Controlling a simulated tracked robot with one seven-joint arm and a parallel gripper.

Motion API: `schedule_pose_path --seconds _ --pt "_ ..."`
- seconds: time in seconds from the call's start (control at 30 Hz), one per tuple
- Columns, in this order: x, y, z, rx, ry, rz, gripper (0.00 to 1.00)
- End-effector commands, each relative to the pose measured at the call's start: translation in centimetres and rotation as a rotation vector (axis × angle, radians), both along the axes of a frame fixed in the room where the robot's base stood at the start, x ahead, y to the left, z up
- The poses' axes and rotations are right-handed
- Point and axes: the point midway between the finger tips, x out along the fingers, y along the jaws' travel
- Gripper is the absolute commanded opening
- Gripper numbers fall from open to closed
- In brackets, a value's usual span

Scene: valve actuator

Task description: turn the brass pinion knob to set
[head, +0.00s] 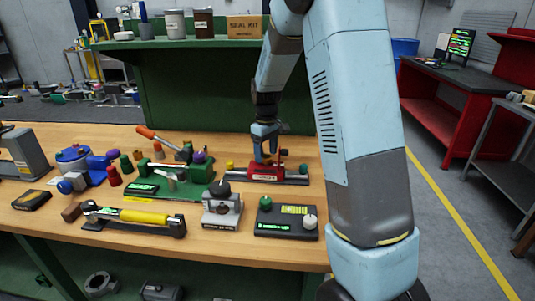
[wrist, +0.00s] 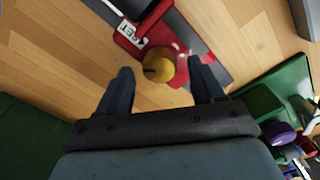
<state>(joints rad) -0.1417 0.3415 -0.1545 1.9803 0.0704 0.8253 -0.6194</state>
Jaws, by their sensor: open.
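The brass pinion knob (wrist: 158,65) is round, with a dark mark on its left side, and sits on a red block (wrist: 190,45). A white label (wrist: 130,32) reading SET with an arrow is on the block, up and left of the knob. My gripper (wrist: 163,76) is open, with one finger on each side of the knob and a gap showing on both sides. In the head view my gripper (head: 267,157) points down over the red block (head: 266,172). The knob is not clearly visible there.
The red block sits on a dark rail (head: 297,180) on the wooden bench. A green fixture (head: 198,190) stands to its left. A grey block with a black knob (head: 222,208) and a dark control box (head: 286,222) stand in front. A green shelf is behind.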

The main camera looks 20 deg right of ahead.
Motion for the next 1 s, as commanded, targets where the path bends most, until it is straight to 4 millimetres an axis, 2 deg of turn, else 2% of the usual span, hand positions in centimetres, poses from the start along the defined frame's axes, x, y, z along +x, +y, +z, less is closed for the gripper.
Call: schedule_pose_path --seconds 0.13,0.43,1.0 --pt "-0.01 0.01 -0.83 0.0 0.0 0.0 0.67" --pt "-0.02 0.0 -0.98 0.0 0.0 0.0 0.67" --pt "-0.02 0.01 -0.97 0.0 0.0 0.0 0.13"
